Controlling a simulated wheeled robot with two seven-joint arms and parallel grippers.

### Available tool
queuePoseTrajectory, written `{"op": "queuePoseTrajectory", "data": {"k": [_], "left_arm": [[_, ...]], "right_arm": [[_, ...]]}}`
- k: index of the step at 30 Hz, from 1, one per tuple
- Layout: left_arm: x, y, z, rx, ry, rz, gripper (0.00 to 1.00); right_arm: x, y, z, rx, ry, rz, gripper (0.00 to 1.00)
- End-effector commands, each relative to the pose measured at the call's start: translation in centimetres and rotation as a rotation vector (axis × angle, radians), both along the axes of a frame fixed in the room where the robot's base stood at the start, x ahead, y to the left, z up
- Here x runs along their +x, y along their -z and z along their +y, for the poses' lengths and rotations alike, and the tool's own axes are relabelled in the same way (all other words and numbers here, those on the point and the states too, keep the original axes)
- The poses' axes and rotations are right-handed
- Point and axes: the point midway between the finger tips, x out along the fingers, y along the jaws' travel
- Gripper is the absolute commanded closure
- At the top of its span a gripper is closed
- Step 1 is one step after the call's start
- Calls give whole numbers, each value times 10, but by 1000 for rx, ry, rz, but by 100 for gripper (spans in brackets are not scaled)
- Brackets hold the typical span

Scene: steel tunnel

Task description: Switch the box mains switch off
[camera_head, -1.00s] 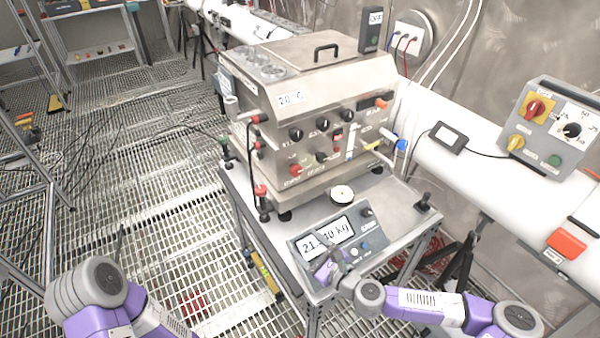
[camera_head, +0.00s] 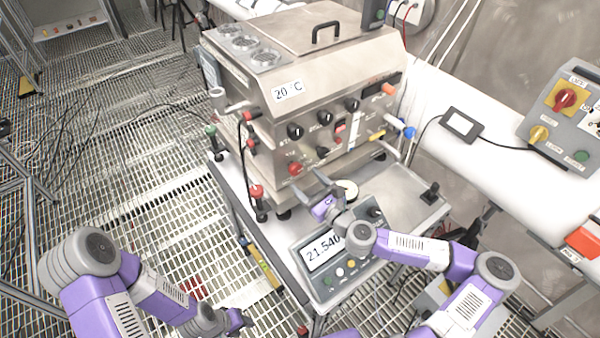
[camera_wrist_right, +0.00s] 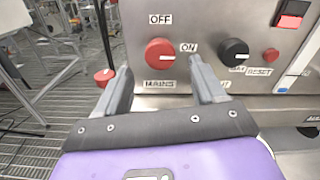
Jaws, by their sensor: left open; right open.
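The steel box (camera_head: 262,128) stands on the bench with a row of knobs on its front. Its mains switch (camera_head: 295,169) is a red round knob at the lower left of that front. In the right wrist view, the mains switch (camera_wrist_right: 160,52) has OFF above it, ON to its right and MAINS below. Its pale pointer line points to the right, towards ON. My right gripper (camera_wrist_right: 162,84) is open, with its fingers either side of the knob's line, short of the panel. In the head view, my right gripper (camera_head: 322,187) is just below the box front. My left gripper (camera_head: 238,322) is open and empty, low over the floor grating.
A black knob (camera_wrist_right: 233,51) and a small red reset button (camera_wrist_right: 271,55) sit right of the mains switch. A red plug (camera_wrist_right: 105,75) with a cable is at the left. A scale (camera_head: 335,255) lies below my right gripper. A grey control box (camera_head: 565,115) stands at right.

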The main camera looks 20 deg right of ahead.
Motion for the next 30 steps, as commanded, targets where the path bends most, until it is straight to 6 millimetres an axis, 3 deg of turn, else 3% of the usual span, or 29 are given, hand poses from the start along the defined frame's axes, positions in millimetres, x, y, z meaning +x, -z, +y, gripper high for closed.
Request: {"op": "queuePoseTrajectory", "data": {"k": [7,18,28,30], "left_arm": [[1,2,0,0,-1,-2,57],[1,2,0,0,0,-1,57],[1,2,0,0,0,-1,57],[1,2,0,0,0,-1,57]], "right_arm": [[29,0,11,-1,-1,0,31],[34,0,13,-1,0,1,32],[34,0,13,-1,0,0,83],[34,0,13,-1,0,0,87]]}}
